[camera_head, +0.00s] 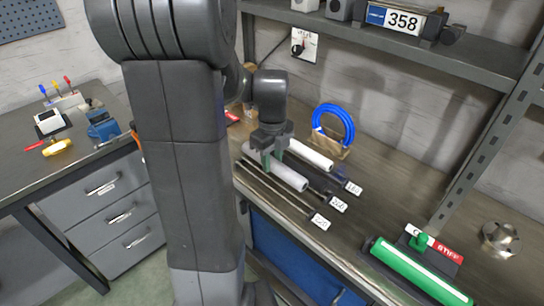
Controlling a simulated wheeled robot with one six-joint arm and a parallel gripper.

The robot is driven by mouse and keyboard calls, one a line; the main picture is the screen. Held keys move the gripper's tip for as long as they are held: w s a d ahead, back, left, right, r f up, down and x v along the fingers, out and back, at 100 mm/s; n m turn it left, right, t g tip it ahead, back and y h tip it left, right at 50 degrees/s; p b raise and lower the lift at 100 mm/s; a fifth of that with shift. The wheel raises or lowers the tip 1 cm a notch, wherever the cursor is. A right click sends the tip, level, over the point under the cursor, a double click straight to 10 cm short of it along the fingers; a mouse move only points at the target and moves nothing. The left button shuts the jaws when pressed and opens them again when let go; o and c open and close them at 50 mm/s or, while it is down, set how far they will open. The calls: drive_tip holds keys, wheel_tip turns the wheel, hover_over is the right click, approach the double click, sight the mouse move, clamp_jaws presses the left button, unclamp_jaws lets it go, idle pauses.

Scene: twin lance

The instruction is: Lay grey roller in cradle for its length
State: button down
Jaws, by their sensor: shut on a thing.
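My gripper (270,158) points down over the bench and is shut on a pale grey roller (290,178), gripping it left of its visible middle. The roller lies roughly level, slanting down to the right in the picture, over or just above the dark cradle rails. I cannot tell whether it touches them. The dark cradles (273,192) run side by side, with white number tags at their right ends: a front tag (320,221), a middle tag (338,204) and a back tag (353,187). Their numbers are too small to read surely. A second, whiter roller (310,153) lies behind.
A green roller (415,270) lies in a dark holder at the front right, beside a red-and-white label (435,243). A blue coil (334,125) stands behind. A metal part (499,240) sits far right. A shelf (400,45) overhangs the bench; a post rises at right.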

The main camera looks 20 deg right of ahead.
drive_tip(key=shift+f+b, duration=1.9)
drive_tip(key=shift+f, duration=1)
drive_tip(key=c, duration=0.9)
unclamp_jaws()
drive_tip(key=shift+c, duration=0.2)
wheel_tip(320, 180, up, 14)
drive_tip(key=shift+f+p, duration=0.1)
drive_tip(key=shift+p, duration=0.25)
drive_tip(key=shift+f, duration=0.1)
